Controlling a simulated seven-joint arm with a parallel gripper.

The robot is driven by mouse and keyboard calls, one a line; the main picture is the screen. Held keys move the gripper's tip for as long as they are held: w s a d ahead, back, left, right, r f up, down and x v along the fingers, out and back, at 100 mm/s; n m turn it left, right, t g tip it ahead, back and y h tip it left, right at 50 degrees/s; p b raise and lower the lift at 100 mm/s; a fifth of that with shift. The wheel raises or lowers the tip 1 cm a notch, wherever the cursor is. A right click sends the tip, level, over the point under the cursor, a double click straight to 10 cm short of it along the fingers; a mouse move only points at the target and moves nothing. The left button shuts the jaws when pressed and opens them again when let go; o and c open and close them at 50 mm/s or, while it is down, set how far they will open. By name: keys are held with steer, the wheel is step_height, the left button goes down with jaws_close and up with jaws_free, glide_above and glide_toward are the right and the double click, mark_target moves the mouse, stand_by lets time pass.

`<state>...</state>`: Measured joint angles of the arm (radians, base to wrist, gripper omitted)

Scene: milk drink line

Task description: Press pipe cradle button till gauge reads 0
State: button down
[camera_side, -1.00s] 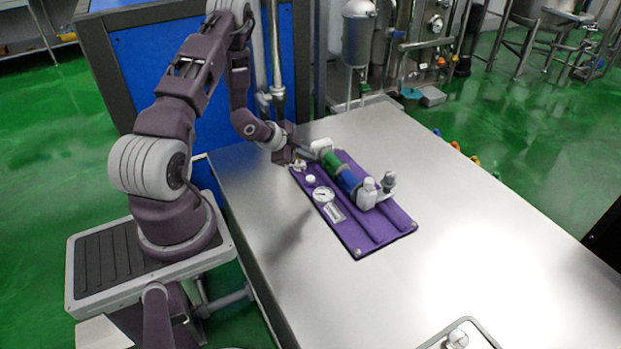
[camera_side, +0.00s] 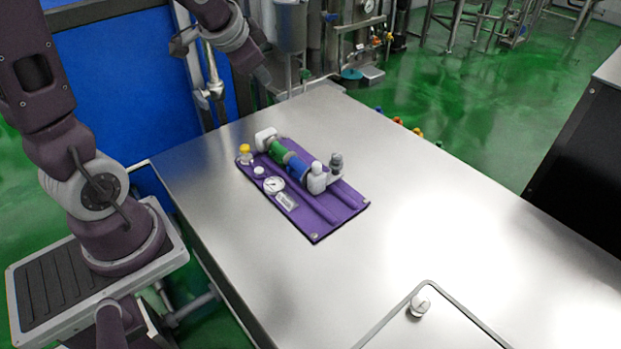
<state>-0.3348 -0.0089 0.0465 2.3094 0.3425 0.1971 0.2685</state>
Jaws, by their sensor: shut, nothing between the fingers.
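The purple pipe cradle (camera_side: 322,222) lies on the steel table and bears a pipe (camera_side: 296,166) with green and blue sections and white end fittings. A round white-faced gauge (camera_side: 273,184) sits on its left side; its reading is too small to tell. A small yellow-topped part (camera_side: 245,150) stands at the cradle's far left corner. A white round knob (camera_side: 259,171) sits between it and the gauge. I cannot tell which of these two is the button. My gripper (camera_side: 263,76) is shut and empty, raised beyond the cradle and apart from it; its fingertips are small and dark.
The steel table (camera_side: 420,215) is bare around the cradle. A hatch-like panel with a white knob (camera_side: 420,305) lies at the front right. Coloured knobs (camera_side: 397,121) line the far right edge. A blue cabinet (camera_side: 110,85) and steel tanks stand behind.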

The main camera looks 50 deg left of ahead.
steer(key=s+d+r+n+h, duration=0.1)
steer(key=s+d+r, duration=0.1)
steer(key=s+d, duration=0.5)
steer(key=s+d+r+n+g+h, duration=0.1)
steer(key=s+d+r+h, duration=0.1)
steer(key=s+d, duration=0.6)
steer(key=s, duration=0.4)
steer(key=shift+s+d+r+h, duration=0.15)
steer(key=shift+s+d+h, duration=0.05)
steer(key=shift+s+h, duration=0.1)
